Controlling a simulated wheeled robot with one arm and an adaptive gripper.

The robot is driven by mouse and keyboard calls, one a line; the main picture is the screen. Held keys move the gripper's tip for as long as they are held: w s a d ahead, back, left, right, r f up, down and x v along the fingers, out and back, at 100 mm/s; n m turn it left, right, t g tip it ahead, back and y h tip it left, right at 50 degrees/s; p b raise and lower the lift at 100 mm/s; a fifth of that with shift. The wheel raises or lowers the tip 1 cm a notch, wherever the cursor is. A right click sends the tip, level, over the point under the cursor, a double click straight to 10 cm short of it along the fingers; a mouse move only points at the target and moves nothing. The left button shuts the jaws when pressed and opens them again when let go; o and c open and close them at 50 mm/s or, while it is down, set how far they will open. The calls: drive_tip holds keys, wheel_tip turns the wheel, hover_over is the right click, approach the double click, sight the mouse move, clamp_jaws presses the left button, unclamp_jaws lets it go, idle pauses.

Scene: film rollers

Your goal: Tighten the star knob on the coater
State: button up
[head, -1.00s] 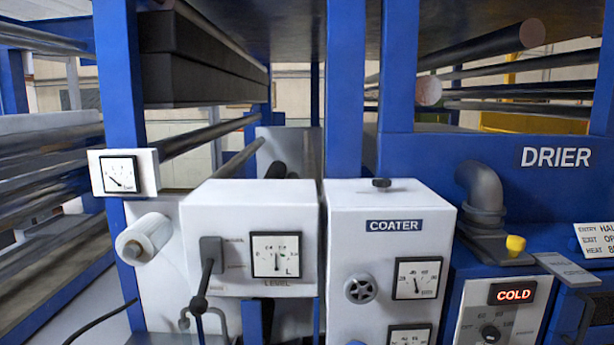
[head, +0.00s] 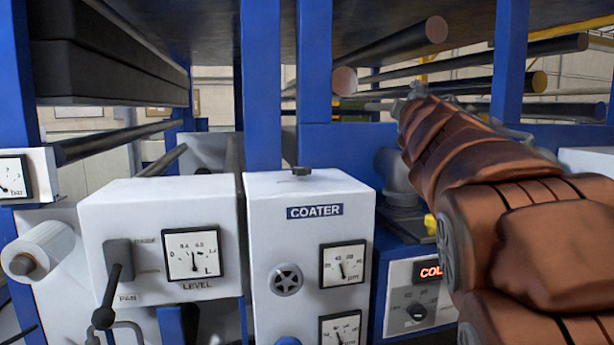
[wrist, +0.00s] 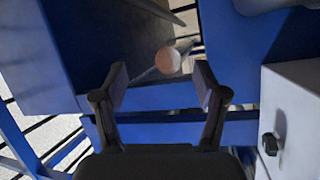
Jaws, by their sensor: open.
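The coater (head: 265,235) is a white box with a "COATER" label, standing in the middle of the head view. My gripper (head: 412,92) is at the end of my brown-sleeved arm, above and right of the coater, small and hard to make out there. In the wrist view my gripper (wrist: 161,85) is open and empty. A dark knob (wrist: 268,144) shows on a white box at right, apart from the fingers.
Blue uprights (head: 262,85) stand behind the coater, with rollers (head: 395,57) between them. Left of it is the white level box (head: 155,255) with a lever (head: 113,295). A grey pipe (head: 393,172) and the "COLD" panel (head: 420,290) are at right, partly hidden by my arm.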

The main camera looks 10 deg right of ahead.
sight(303, 168)
drive_tip(key=w+a+r+n+t+y+b, duration=0.1)
drive_tip(key=w+a+r+n+t+y, duration=0.3)
drive_tip(key=r+n, duration=0.4)
drive_tip(key=a+n+g+y+b, duration=0.2)
drive_tip(key=a+n+y, duration=0.85)
drive_tip(key=n, duration=0.25)
drive_tip(key=f+n+g, duration=0.2)
drive_tip(key=f+n, duration=0.1)
drive_tip(key=f, duration=0.3)
drive_tip(key=w+f+n+g+b, duration=0.1)
drive_tip(key=f+n+g, duration=0.2)
drive_tip(key=f, duration=0.3)
drive_tip(key=a+f+n+g+b, duration=0.1)
drive_tip(key=f+n+g, duration=0.2)
drive_tip(key=f, duration=0.4)
drive_tip(key=shift+w+n, duration=0.3)
drive_tip(key=shift+n, duration=0.6)
drive_tip(key=shift+p+x, duration=0.7)
drive_tip(key=shift+x, duration=3.15)
drive_tip(key=shift+s+f, duration=0.1)
drive_tip(key=c, duration=1.1)
drive_tip(key=shift+c, duration=0.2)
